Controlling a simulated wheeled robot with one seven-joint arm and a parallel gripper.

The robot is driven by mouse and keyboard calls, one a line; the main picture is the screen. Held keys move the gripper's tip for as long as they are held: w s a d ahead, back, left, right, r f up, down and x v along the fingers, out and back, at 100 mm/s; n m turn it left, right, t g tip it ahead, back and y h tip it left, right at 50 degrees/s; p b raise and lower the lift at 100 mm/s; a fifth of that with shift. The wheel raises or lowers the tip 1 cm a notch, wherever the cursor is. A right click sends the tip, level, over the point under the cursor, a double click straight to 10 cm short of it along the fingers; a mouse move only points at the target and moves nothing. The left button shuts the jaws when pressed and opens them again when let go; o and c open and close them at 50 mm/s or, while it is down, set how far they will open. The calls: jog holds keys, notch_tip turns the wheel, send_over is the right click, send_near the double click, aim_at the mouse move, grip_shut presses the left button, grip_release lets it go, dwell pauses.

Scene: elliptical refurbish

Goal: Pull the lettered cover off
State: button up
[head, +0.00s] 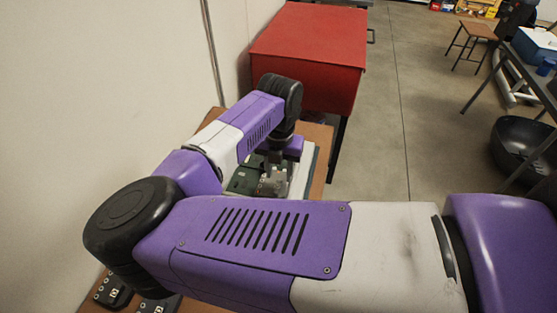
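My gripper (272,185) points down over the far part of a brown wooden table (322,155). It is among dark green and pale items there. A dark green boxy item (243,181) lies just left of the gripper. A pale grey-green edged piece (303,172) lies to its right. I cannot make out any lettering, so I cannot tell which piece is the lettered cover. The fingertips are small and partly lost against the items, so neither their opening nor any contact is clear. My arm hides much of the table.
Black units with knobs (113,291) sit at the table's near left. A red cabinet (310,50) stands behind the table. A pale wall (90,90) runs along the left. Open concrete floor (410,130) lies right, with a black bowl-shaped object (520,150) and a stool (477,32) beyond.

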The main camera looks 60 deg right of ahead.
aim_at(273, 183)
jog(key=shift+f, duration=1.35)
jog(key=shift+c, duration=0.4)
grip_shut()
dwell(0.7)
